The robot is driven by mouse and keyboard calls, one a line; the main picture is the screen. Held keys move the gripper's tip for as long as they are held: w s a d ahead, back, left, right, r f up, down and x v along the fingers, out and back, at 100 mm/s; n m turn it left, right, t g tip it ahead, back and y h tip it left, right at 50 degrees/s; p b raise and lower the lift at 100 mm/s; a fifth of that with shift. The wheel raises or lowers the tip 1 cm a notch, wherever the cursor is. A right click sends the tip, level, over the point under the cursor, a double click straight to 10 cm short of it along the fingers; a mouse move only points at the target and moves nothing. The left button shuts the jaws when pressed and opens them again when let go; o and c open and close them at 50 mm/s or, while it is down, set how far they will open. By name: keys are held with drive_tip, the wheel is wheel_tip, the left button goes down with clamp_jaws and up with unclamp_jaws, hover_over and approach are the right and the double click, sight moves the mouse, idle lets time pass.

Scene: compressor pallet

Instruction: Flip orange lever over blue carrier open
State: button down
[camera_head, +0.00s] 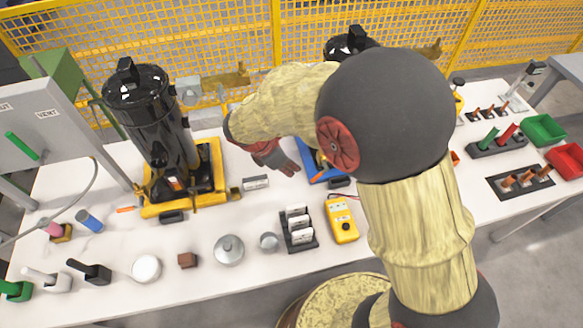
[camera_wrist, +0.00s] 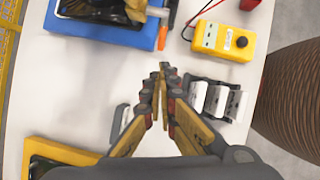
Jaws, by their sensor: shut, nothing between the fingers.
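The blue carrier (camera_head: 330,178) is mostly hidden behind my arm in the head view; a black compressor (camera_head: 345,42) shows above my arm. In the wrist view the blue carrier (camera_wrist: 105,34) is at the top left, with a black base on it. A short orange piece that looks like the lever (camera_wrist: 163,38) stands at its right end, beside a grey part. My gripper (camera_head: 291,170) is over the table, left of the blue carrier in the head view. In the wrist view my gripper (camera_wrist: 164,68) has its fingertips together, empty, below the orange lever and apart from it.
A yellow carrier (camera_head: 222,165) with a black compressor (camera_head: 150,125) stands to the left. A yellow meter (camera_head: 342,222) with leads and a rack of white blocks (camera_head: 299,228) are near the front. Bare white table lies between my fingers and the blue carrier.

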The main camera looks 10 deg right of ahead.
sight(313, 180)
drive_tip(key=d+b+x, duration=0.1)
drive_tip(key=b+x, duration=0.3)
drive_tip(key=x, duration=0.6)
drive_tip(key=shift+w+d+r, duration=0.15)
drive_tip(key=shift+d+r, duration=0.05)
drive_tip(key=shift+d, duration=0.05)
drive_tip(key=shift+d+f+h, duration=0.3)
drive_tip(key=shift+f+h, duration=0.1)
drive_tip(key=shift+f, duration=0.15)
drive_tip(key=shift+d+p, duration=0.1)
drive_tip(key=shift+p, duration=0.25)
drive_tip(key=shift+f, duration=0.15)
drive_tip(key=shift+d+f, duration=0.1)
drive_tip(key=shift+f, duration=0.1)
drive_tip(key=shift+r, duration=0.1)
